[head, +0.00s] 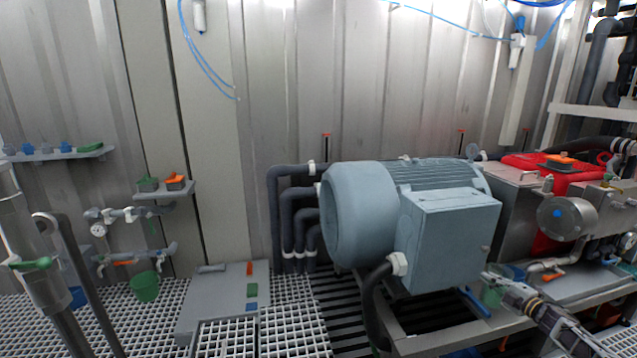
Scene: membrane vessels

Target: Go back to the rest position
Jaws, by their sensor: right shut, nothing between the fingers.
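My right gripper (489,279) shows at the lower right, its arm coming in from the bottom right corner. It is shut with nothing in it. Its fingertips are just below the right lower corner of the big blue-grey motor (450,232), in front of a green bucket (494,293). I cannot tell whether it touches the motor. My left gripper is not in view.
Behind the gripper are a red machine (552,170), pipes and a metal frame. Dark pipes (278,215) stand left of the motor. A grey plate (215,300) lies on the white grating. Another green bucket (145,287) hangs by the left wall, below a small shelf (165,192).

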